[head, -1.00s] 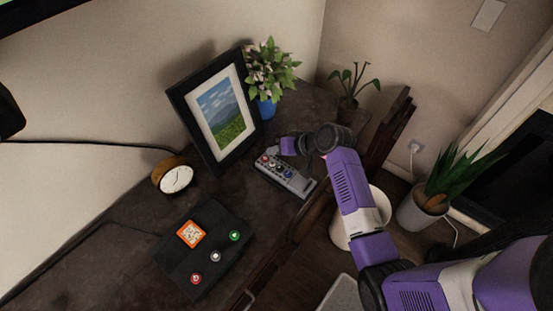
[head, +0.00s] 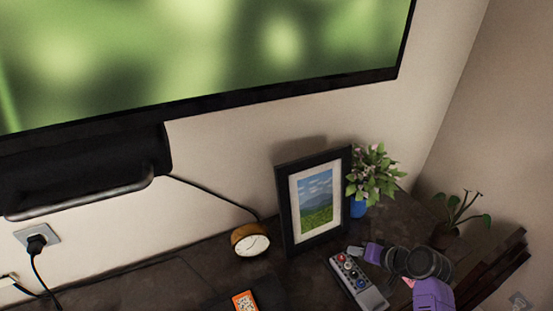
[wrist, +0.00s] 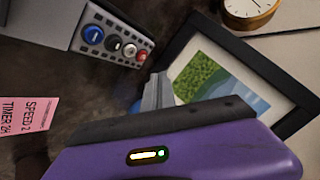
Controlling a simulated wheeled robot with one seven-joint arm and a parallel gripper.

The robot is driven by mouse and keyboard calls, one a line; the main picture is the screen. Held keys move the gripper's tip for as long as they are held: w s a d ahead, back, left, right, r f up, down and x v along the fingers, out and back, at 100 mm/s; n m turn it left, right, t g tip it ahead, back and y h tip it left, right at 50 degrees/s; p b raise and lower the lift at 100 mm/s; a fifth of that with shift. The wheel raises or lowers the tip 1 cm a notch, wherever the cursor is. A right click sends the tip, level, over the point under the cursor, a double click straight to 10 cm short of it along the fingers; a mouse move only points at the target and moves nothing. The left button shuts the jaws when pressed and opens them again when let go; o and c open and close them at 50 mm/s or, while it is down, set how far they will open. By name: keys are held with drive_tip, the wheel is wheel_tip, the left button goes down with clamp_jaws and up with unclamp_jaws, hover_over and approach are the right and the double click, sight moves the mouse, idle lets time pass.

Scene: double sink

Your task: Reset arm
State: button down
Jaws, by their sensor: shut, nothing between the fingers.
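My gripper (head: 356,251) is low over the dark table in the head view, just behind the grey button box (head: 357,283) and in front of the picture frame. It is shut, with nothing held. In the wrist view its grey fingers (wrist: 157,93) show closed together beyond the purple gripper body. The button box (wrist: 112,38) is at the upper left there, apart from the fingers, with a row of coloured knobs. My purple arm runs off the bottom right of the head view.
The black picture frame (head: 283,211) stands close behind my gripper. A flower in a blue pot (head: 358,208) is to its right. A round clock (head: 250,240) is left. A potted plant (head: 446,235) stands at the right. A large screen (head: 200,60) hangs above. A pink label (wrist: 28,112) is at left.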

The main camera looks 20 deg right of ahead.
drive_tip(key=s+d+r+t+h, duration=0.2)
drive_tip(key=d+r+t+h, duration=0.15)
drive_tip(key=r+h, duration=0.3)
drive_tip(key=s+a+r+n+t+y+b, duration=0.1)
drive_tip(key=s+a+r+n+y+b, duration=0.1)
drive_tip(key=s+a, duration=1)
drive_tip(key=s+a+r+n+t+y+b, duration=0.1)
drive_tip(key=s+a+r+n+y+b, duration=0.2)
drive_tip(key=s+a, duration=1)
drive_tip(key=s+r+n+b, duration=0.1)
drive_tip(key=s+n, duration=0.1)
drive_tip(key=s, duration=0.2)
drive_tip(key=shift+s+a, duration=0.15)
drive_tip(key=shift+s, duration=0.15)
drive_tip(key=shift+r, duration=0.1)
